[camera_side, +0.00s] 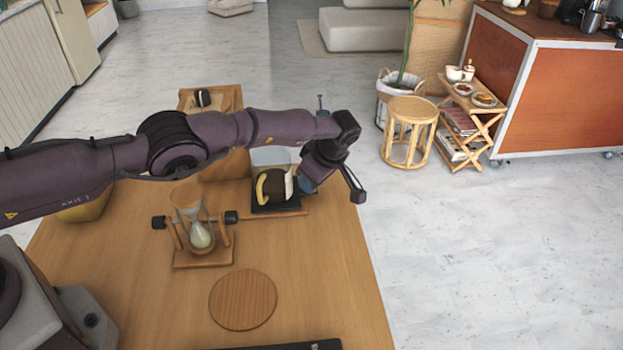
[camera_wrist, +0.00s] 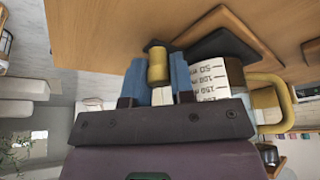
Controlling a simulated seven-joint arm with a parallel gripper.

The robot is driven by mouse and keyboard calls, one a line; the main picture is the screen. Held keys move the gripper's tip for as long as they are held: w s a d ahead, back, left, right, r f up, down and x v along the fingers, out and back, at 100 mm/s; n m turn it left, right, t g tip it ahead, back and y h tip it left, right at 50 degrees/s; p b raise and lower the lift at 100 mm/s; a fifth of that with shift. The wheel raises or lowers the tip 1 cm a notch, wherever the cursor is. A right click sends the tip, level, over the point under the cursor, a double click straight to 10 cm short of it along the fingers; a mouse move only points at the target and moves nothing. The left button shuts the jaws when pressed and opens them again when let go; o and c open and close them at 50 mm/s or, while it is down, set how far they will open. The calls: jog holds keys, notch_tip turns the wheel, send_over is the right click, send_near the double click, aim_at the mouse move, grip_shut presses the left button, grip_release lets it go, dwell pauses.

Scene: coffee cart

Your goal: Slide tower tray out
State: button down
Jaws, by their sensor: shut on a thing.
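A dark tray (camera_side: 262,208) sits low on a wooden base (camera_side: 290,214) near the table's right edge; the wrist view also shows the tray (camera_wrist: 222,45). In the wrist view a white, marked side of the jug (camera_wrist: 207,72) shows behind my right finger. My gripper (camera_side: 306,183) is at the tray's right side. Its blue fingers (camera_wrist: 158,82) are shut on a brass knob (camera_wrist: 158,64) at the tray's edge. The side view hides the knob.
A glass dripper in a wooden stand (camera_side: 202,262) is left of the tray. A round wooden board (camera_side: 243,299) lies in front. A wooden box (camera_side: 228,166) stands behind, under my arm. Open floor (camera_side: 450,240) lies beyond the table's right edge.

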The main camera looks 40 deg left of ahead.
jog(key=shift+w+d+r, duration=0.1)
jog(key=shift+w, duration=0.15)
jog(key=c, duration=1)
grip_release()
jog(key=shift+s, duration=0.1)
jog(key=shift+d, duration=0.1)
jog(key=v, duration=1.2)
jog(key=shift+s+r, duration=0.1)
jog(key=shift+r, duration=0.35)
